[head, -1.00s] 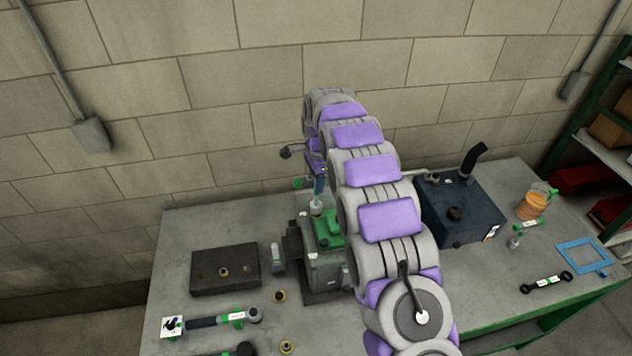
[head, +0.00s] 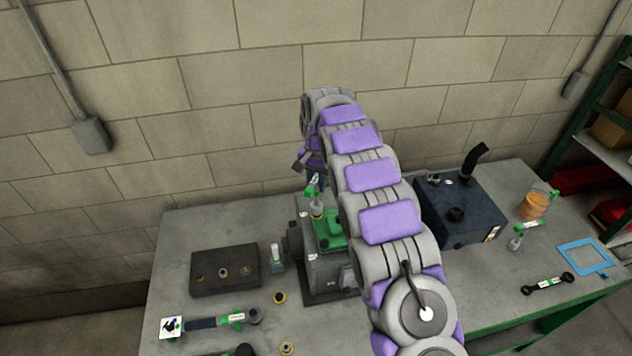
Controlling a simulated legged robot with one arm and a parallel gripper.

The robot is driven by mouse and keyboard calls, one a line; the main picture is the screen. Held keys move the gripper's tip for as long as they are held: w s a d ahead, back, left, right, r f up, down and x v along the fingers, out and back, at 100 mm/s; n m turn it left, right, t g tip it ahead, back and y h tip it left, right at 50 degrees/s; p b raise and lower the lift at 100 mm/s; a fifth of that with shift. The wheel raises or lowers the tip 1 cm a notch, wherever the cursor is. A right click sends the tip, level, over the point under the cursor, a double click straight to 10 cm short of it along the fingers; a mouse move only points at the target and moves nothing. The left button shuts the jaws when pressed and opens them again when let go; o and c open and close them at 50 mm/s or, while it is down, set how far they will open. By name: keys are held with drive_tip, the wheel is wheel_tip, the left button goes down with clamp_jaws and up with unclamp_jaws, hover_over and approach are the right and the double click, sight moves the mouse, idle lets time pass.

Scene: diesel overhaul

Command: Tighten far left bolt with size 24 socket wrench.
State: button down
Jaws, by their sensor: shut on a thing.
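My arm reaches across the bench to a green and grey diesel engine (head: 325,268) near the wall. My gripper (head: 314,176) is above the engine's back left part, mostly hidden by my arm. It is shut on the socket wrench (head: 313,190), which shows a white label and green parts. The wrench's lower end (head: 317,208) points down at the left side of the engine's green top (head: 328,232). The far left bolt is hidden or too small to make out, so I cannot tell whether the socket sits on it.
A dark flat block (head: 224,270) lies left of the engine. A labelled tool (head: 210,322) lies at the front left. A dark tank (head: 462,212) with a bent pipe stands right. An orange container (head: 533,206), a black wrench (head: 547,284) and a blue frame (head: 585,257) lie farther right.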

drive_tip(key=n, duration=0.6)
drive_tip(key=shift+n, duration=0.4)
